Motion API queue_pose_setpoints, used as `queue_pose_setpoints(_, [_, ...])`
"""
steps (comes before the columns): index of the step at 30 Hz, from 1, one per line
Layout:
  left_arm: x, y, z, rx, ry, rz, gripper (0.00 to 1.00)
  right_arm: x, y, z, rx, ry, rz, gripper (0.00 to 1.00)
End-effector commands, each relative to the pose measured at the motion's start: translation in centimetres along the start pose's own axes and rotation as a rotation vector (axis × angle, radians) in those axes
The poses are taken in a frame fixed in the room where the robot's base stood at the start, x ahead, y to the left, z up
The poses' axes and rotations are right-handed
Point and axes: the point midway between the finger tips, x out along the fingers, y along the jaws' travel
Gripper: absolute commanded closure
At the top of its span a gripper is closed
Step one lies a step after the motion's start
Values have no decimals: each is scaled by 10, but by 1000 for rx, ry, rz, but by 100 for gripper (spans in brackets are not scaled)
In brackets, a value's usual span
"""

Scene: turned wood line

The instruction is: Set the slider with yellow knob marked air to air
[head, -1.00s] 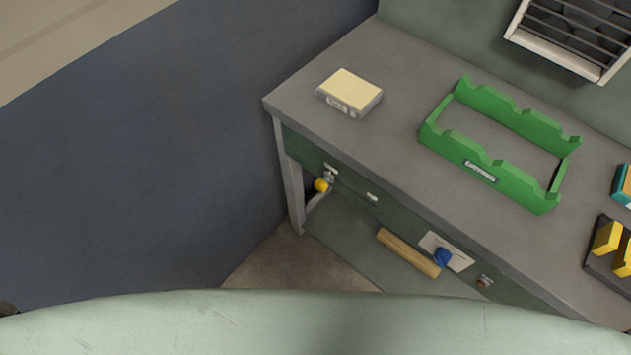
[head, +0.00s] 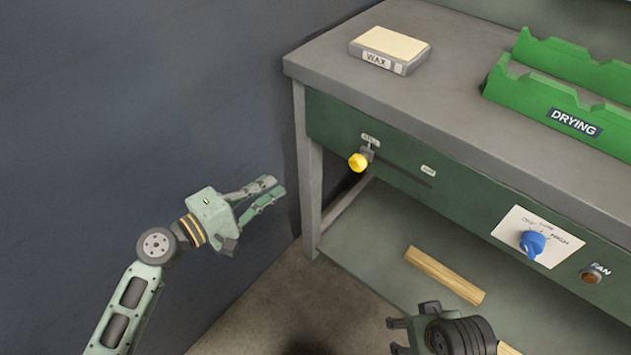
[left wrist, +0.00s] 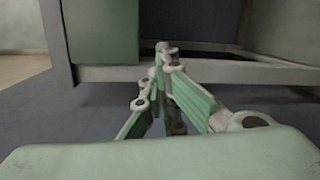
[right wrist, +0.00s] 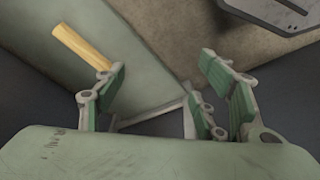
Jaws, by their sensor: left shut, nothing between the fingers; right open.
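The slider's yellow knob (head: 358,162) sticks out of the green front panel of the bench. It sits at the left end of a dark horizontal slot (head: 405,177). A small label (head: 371,140) is above the knob and another label (head: 428,171) is near the slot's right end; I cannot read them clearly. My left gripper (head: 277,189) is shut and empty, left of the knob and apart from it. Its fingertips meet in the left wrist view (left wrist: 166,50). My right gripper (head: 393,335) is low in the head view; the right wrist view shows it open and empty (right wrist: 160,75).
A blue knob (head: 532,242) on a white plate and a fan button (head: 592,275) are further right on the panel. A wax box (head: 389,49) and green drying rack (head: 530,92) stand on top. A wooden bar (head: 445,274) lies on the lower shelf. A bench leg (head: 309,170) stands left.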

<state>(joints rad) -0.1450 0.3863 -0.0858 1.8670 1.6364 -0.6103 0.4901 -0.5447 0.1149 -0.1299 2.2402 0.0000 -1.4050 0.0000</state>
Motion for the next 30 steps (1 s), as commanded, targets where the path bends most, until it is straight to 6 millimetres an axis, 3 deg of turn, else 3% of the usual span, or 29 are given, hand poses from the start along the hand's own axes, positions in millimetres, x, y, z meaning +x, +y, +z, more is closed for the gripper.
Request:
queue_pose_setpoints(3, [-1, 29, 23, -44, -85, 88, 100, -12, 1, 1, 1, 15, 3, 36])
queue_pose_setpoints(6, [-3, 45, 33, -64, -121, 121, 100, -21, 1, 1, 2, 18, 3, 36])
queue_pose_setpoints(11, [7, 53, 38, -72, -131, 132, 100, -20, 1, 0, 2, 14, 3, 36])
queue_pose_setpoints(24, [97, 66, 48, -70, -129, 131, 100, 17, -1, 4, -1, -5, -1, 36])
queue_pose_setpoints(30, [97, 66, 73, -72, -127, 127, 100, 46, -2, 11, -3, -22, -4, 36])
